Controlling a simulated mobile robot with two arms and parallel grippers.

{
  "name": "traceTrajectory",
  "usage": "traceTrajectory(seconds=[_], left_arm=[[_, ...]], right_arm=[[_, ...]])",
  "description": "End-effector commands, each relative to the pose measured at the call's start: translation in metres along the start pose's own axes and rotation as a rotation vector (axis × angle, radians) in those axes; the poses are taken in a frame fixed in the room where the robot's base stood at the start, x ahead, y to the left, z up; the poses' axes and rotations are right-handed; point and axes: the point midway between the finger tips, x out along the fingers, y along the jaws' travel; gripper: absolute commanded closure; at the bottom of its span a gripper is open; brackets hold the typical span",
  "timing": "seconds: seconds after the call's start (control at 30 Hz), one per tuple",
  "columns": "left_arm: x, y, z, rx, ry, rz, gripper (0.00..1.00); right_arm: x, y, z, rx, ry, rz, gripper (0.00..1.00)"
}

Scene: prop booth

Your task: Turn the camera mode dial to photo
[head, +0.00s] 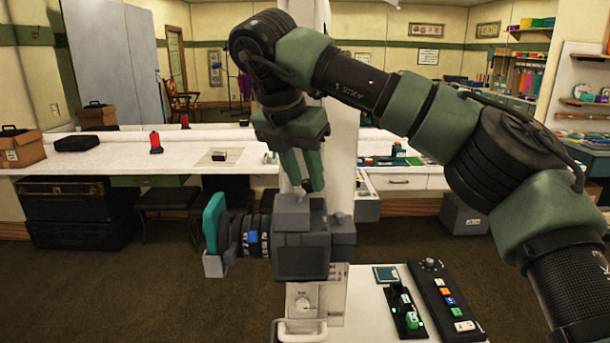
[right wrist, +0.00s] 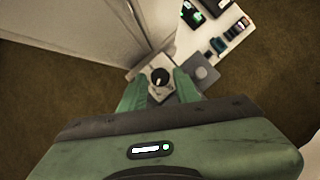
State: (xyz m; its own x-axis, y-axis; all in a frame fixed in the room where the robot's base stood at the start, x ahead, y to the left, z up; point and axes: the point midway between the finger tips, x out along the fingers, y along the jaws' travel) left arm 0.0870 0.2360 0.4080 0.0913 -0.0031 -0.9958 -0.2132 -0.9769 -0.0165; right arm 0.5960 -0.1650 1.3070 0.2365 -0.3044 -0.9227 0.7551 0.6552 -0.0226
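A dark grey camera (head: 303,255) with a ringed lens and a teal hood stands in the middle of the head view, its lens to the left. My right gripper (head: 304,186) points down just above the camera's top, its green fingers apart and empty. In the right wrist view, a black round dial (right wrist: 160,77) with a pale pointer sits on a light plate, in line with the gap between my right fingertips (right wrist: 160,84). I cannot tell whether the fingers touch it or which setting it points to. My left gripper is out of view.
A white cart top (head: 365,318) at lower right holds a black box with green lights (head: 406,315) and a button panel (head: 447,298). A pale plate with a round dial (head: 303,304) shows below the camera. A long white counter (head: 120,152) runs behind.

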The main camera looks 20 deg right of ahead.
Motion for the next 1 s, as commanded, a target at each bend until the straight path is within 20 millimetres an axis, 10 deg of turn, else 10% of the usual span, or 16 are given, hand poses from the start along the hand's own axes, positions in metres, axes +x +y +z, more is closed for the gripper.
traceTrajectory(seconds=[1.0], left_arm=[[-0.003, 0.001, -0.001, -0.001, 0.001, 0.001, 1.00]], right_arm=[[-0.078, 0.000, -0.001, -0.001, 0.001, -0.001, 0.69]])
